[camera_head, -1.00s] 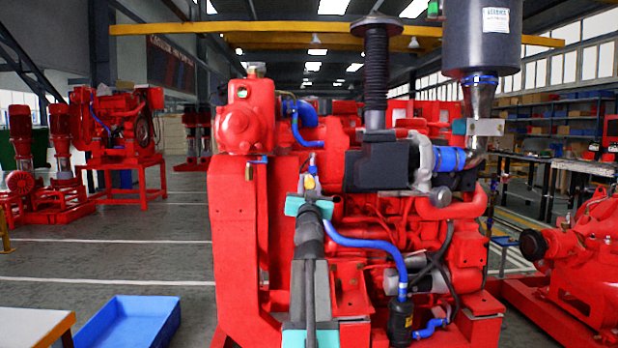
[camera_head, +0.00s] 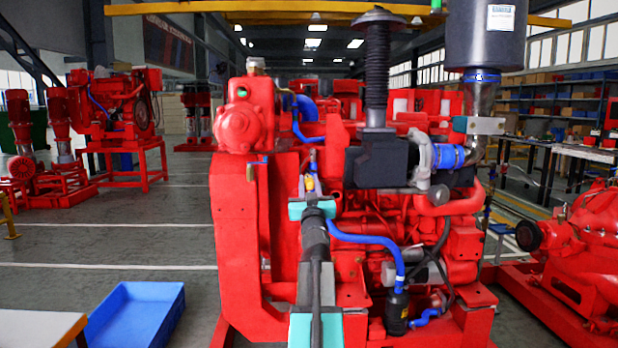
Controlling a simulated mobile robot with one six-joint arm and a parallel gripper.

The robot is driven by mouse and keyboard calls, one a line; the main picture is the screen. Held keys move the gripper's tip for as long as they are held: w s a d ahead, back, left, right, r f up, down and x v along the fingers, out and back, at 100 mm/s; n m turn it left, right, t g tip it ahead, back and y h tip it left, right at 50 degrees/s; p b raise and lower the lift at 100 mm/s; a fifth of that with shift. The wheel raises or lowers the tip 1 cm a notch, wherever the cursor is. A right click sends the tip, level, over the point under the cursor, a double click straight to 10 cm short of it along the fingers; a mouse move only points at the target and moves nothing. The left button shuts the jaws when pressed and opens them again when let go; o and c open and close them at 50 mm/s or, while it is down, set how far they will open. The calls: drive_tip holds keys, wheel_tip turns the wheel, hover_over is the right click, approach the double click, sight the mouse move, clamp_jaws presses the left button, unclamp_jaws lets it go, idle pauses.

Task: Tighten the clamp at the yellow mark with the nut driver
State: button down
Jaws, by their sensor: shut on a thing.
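My gripper (camera_head: 311,201), with teal parts at the end of my dark arm, is in front of the red diesel engine (camera_head: 385,225). It is shut on a small, slim thing that I take to be the nut driver (camera_head: 304,187); my jaws hide most of it. A small yellow patch (camera_head: 310,184) shows just above the jaws. I cannot tell whether it is the yellow mark or part of the tool. A thin blue hose (camera_head: 297,128) runs down just above this spot. The clamp itself is too small to make out, and contact with it cannot be judged.
A red upright frame (camera_head: 237,240) stands close left of my arm. A larger blue hose (camera_head: 365,241) bends just to its right. A black air cleaner (camera_head: 383,163) juts out above right. A blue tray (camera_head: 130,317) lies at lower left, beside a table corner (camera_head: 40,328). Open floor lies left.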

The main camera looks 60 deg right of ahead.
drive_tip(key=shift+r+n+t+y+p, duration=0.1)
drive_tip(key=shift+n+t+y+p, duration=0.45)
drive_tip(key=shift+n+p, duration=1.55)
drive_tip(key=shift+r+n+t+y+p, duration=0.1)
drive_tip(key=shift+n+t+y+p, duration=0.7)
drive_tip(key=shift+p, duration=2.3)
drive_tip(key=n+p, duration=0.2)
drive_tip(key=shift+p, duration=0.3)
